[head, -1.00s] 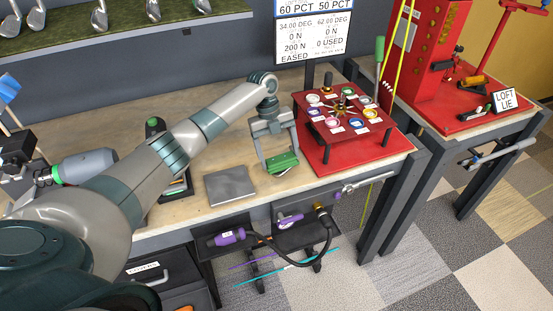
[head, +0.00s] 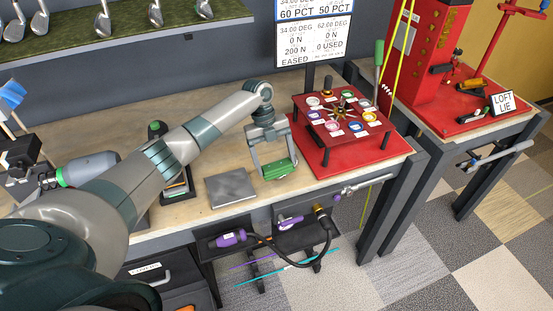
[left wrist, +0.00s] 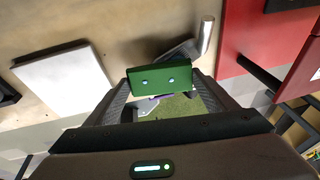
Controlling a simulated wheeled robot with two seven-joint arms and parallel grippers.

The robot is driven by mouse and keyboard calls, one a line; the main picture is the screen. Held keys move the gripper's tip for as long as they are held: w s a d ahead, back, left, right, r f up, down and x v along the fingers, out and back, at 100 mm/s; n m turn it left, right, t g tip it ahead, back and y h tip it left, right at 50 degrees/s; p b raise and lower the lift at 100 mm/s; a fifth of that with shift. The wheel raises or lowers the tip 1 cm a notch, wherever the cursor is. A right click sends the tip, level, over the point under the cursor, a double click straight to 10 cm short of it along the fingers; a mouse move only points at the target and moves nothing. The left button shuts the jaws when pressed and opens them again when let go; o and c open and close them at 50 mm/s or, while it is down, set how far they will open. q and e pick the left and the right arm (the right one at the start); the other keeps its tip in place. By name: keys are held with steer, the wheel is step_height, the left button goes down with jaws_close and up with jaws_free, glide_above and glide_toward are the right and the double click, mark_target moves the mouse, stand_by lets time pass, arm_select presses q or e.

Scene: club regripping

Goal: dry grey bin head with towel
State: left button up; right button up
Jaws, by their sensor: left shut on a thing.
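My left gripper (head: 272,158) hangs over the bench between the grey square plate and the red stand. It is shut on a green block (head: 279,169); in the left wrist view the block (left wrist: 163,78) shows two small bright screws and sits between the fingers. A grey metal piece with a short rod (left wrist: 206,38) lies beyond the block in that view; I cannot tell whether it is a club head. Several iron heads (head: 103,22) rest on the shelf at the top left. I cannot pick out a towel or a grey bin. My right gripper is out of view.
The grey square plate (head: 231,188) lies flat near the bench's front edge. A red stand (head: 330,160) with a raised round-cup tray is right of the gripper. A purple-handled tool (head: 231,239) hangs below. The bench behind the arm is mostly clear.

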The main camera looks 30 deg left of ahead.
arm_select(q)
steer(key=shift+w+d+f+b, duration=0.15)
steer(key=shift+w+f+b, duration=0.1)
steer(key=shift+w+b, duration=0.45)
steer(key=shift+w+d+b, duration=0.15)
steer(key=shift+w+b, duration=0.25)
steer(key=shift+r, duration=0.1)
steer(key=shift+s, duration=0.1)
steer(key=shift+s+p, duration=0.6)
steer(key=shift+p, duration=0.2)
steer(key=shift+s+a, duration=0.25)
steer(key=shift+s, duration=0.2)
steer(key=shift+w, duration=0.15)
